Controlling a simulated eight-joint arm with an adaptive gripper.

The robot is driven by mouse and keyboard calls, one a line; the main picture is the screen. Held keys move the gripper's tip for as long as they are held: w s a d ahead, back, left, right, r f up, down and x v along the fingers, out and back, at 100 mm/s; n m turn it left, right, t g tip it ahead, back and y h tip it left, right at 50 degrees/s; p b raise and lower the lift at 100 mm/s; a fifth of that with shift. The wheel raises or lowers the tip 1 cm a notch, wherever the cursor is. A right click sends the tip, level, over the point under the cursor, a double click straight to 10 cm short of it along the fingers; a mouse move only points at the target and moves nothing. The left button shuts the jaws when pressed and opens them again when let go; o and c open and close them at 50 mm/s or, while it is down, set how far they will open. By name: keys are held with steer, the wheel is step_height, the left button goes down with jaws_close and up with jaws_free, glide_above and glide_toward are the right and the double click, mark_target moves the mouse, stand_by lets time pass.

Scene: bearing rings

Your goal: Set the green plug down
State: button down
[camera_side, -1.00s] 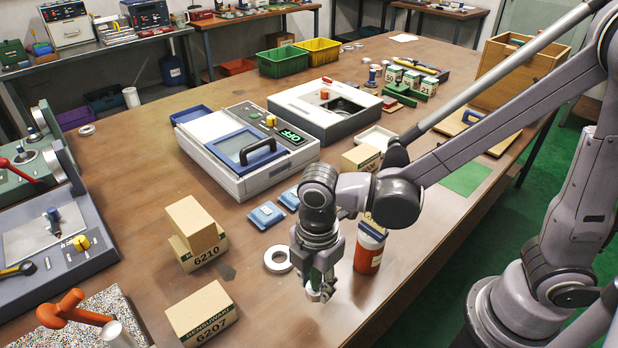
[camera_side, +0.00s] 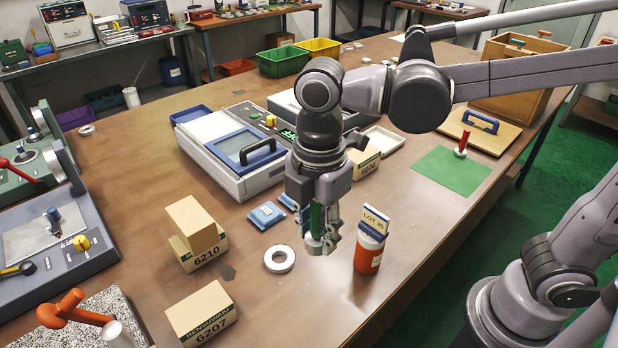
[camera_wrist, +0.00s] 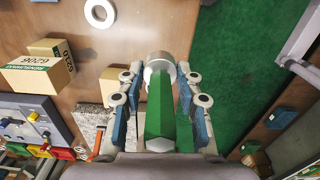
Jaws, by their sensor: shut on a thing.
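My gripper (camera_side: 320,228) is shut on the green plug (camera_side: 315,220), above the front part of the brown table. In the wrist view the green plug (camera_wrist: 160,112) stands between the two blue-padded fingers of my gripper (camera_wrist: 160,95), with its metal end (camera_wrist: 160,68) pointing away from the wrist. In the side view the fingers hide part of the plug. The plug's lower end appears clear of the table.
A white ring (camera_side: 279,259) lies left of my gripper. An orange-red jar (camera_side: 369,252) with a LOT 35 card (camera_side: 374,219) stands close on the right. Boxes 6210 (camera_side: 205,255) and 6207 (camera_side: 202,312) stand left. A green mat (camera_side: 440,172) holds a red-handled plug (camera_side: 462,145).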

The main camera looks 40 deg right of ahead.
step_height(320, 180, up, 3)
steer(key=shift+f, duration=0.2)
steer(key=w+d+m, duration=0.2)
steer(key=d+m, duration=0.4)
steer(key=d, duration=0.9)
steer(key=w+d+m, duration=0.2)
steer(key=d+m, duration=0.3)
steer(key=d, duration=1.1)
steer(key=s+d+m, duration=0.8)
steer(key=s+d, duration=0.5)
steer(key=d, duration=0.5)
step_height(320, 180, down, 11)
steer(key=w+a+f, duration=0.1)
steer(key=w+f, duration=0.1)
steer(key=w, duration=0.1)
steer(key=w+a+f, duration=0.2)
steer(key=w, duration=0.2)
steer(key=w+a+f, duration=0.1)
steer(key=w+f, duration=0.2)
steer(key=w, duration=0.1)
steer(key=shift+a, duration=0.25)
steer(key=shift+f, duration=2)
steer(key=shift+f, duration=0.1)
